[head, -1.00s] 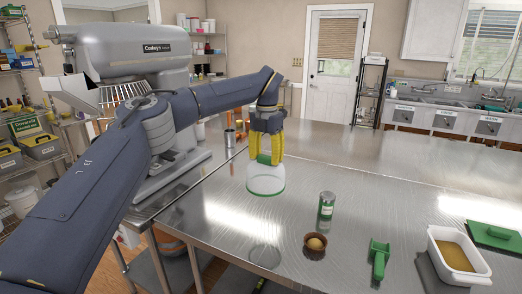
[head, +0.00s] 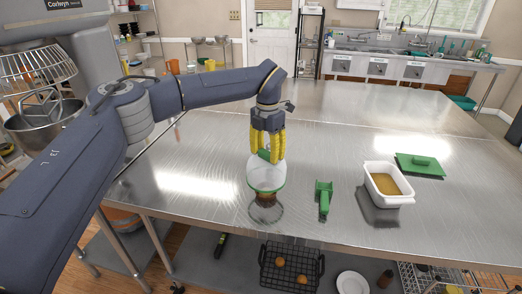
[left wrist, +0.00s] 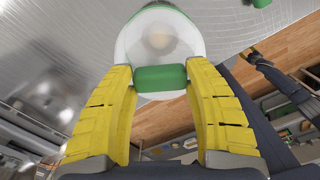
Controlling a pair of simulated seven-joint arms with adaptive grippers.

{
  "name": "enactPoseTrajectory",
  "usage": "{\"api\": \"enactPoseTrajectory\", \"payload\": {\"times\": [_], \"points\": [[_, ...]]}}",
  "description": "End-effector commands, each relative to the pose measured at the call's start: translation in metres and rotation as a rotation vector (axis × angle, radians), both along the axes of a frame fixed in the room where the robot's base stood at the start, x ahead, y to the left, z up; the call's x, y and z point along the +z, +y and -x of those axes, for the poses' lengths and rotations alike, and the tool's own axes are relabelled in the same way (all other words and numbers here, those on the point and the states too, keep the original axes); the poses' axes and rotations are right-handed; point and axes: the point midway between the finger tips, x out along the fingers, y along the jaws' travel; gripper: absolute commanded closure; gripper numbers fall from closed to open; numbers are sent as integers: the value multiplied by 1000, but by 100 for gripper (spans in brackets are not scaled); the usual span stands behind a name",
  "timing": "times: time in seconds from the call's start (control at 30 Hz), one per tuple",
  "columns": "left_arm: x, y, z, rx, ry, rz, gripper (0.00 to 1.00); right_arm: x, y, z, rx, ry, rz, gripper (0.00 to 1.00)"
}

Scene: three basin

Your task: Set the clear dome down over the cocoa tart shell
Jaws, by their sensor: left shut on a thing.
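My left gripper (head: 267,160) has its yellow fingers shut on the green handle (left wrist: 160,77) of the clear dome (head: 266,179). The dome is upright, with a green rim, and is held a little above the steel table. The cocoa tart shell (head: 265,201) shows as a brown patch just under the dome's front rim, mostly hidden. In the left wrist view a pale round shape shows blurred through the dome (left wrist: 135,48). How well the dome is centred over the shell I cannot tell.
A green scoop (head: 324,197) lies right of the dome. Farther right are a white tub (head: 367,183) of brown contents and a green lid (head: 420,165). A mixer (head: 45,95) stands at the left. The table behind is clear.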

Motion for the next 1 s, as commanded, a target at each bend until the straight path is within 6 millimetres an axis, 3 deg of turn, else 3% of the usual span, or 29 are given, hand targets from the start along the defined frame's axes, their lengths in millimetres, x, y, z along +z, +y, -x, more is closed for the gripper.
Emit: {"api": "enactPoseTrajectory", "payload": {"times": [0.4,1.0], "points": [[0,0,0,1,1,-1,79,0,0,0,0,0,0,56],[-37,0,0,1,1,0,79,0,0,0,0,0,0,56]]}}
